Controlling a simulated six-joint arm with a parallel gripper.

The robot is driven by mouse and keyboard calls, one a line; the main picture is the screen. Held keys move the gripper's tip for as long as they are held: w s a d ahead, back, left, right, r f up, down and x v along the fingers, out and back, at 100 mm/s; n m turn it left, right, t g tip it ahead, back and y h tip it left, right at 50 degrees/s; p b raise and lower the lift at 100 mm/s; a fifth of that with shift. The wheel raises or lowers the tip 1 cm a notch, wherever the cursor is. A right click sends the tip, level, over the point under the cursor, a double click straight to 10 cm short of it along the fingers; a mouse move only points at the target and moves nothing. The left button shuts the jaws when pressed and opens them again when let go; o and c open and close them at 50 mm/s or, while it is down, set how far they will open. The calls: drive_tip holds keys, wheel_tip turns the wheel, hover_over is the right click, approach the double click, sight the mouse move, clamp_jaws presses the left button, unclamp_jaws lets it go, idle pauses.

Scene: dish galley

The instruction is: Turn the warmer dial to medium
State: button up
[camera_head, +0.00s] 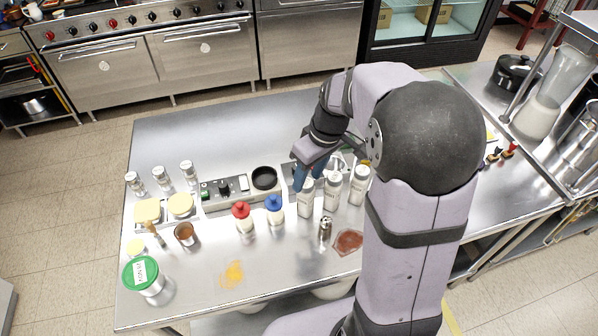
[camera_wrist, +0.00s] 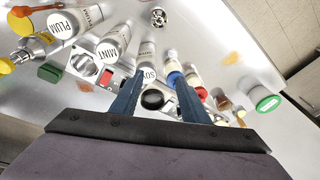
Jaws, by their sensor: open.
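A low grey control panel (camera_head: 214,202) stands mid-table with a dark knob (camera_head: 224,187) on it. A round black dish (camera_head: 264,178) sits at its right end. A second panel (camera_head: 287,172) lies right of it, partly hidden by my gripper (camera_head: 308,177). No label tells me which panel is the warmer. My gripper (camera_wrist: 155,78) is open and empty, its blue fingers apart. The black dish (camera_wrist: 153,99) shows between them; I see no contact with a knob.
Several white bottles (camera_head: 332,192) stand in front of the fingers. A red-capped bottle (camera_head: 243,219) and a blue-capped bottle (camera_head: 275,211) stand left of them. A metal shaker (camera_head: 325,229) is nearer. Shakers and a green-lidded tub (camera_head: 142,275) are at left.

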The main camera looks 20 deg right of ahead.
drive_tip(key=w+d+f+n+t+y+b, duration=0.1)
drive_tip(key=w+d+f+n+b, duration=0.15)
drive_tip(key=w, duration=0.35)
drive_tip(key=w+d+f+n+y+b, duration=0.1)
drive_tip(key=w+f+n+b, duration=0.15)
drive_tip(key=w, duration=0.35)
drive_tip(key=shift+n, duration=0.4)
drive_tip(key=shift+p+x, duration=1.55)
drive_tip(key=shift+x, duration=2.1)
drive_tip(key=shift+w+d, duration=0.2)
drive_tip(key=c, duration=1)
